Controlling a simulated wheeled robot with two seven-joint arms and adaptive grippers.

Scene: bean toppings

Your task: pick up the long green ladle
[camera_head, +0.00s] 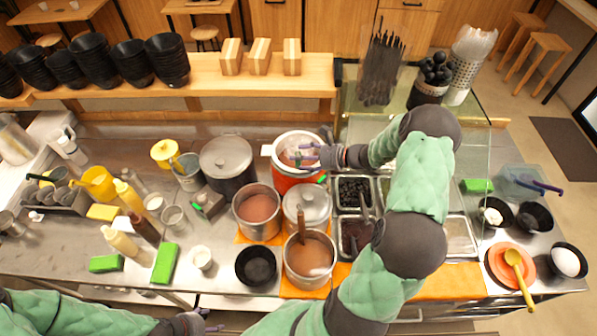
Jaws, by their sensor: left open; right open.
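I cannot make out a long green ladle clearly. A small green piece (322,179) shows beside the red and white pot (283,180); I cannot tell whether it belongs to a ladle. My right gripper (303,155) is open over the mouth of this pot, its fingers pointing left. My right arm reaches up from the bottom and hides part of the counter. My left gripper (212,327) is open at the bottom edge, low in front of the counter and away from the pots.
Steel pots with brown contents (257,207) (308,255) and a lidded pot (306,206) crowd the area below the red pot. A lidded dark pot (226,157) stands to its left. Topping pans (354,192) lie right. An orange bowl with a yellow spoon (513,257) sits far right.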

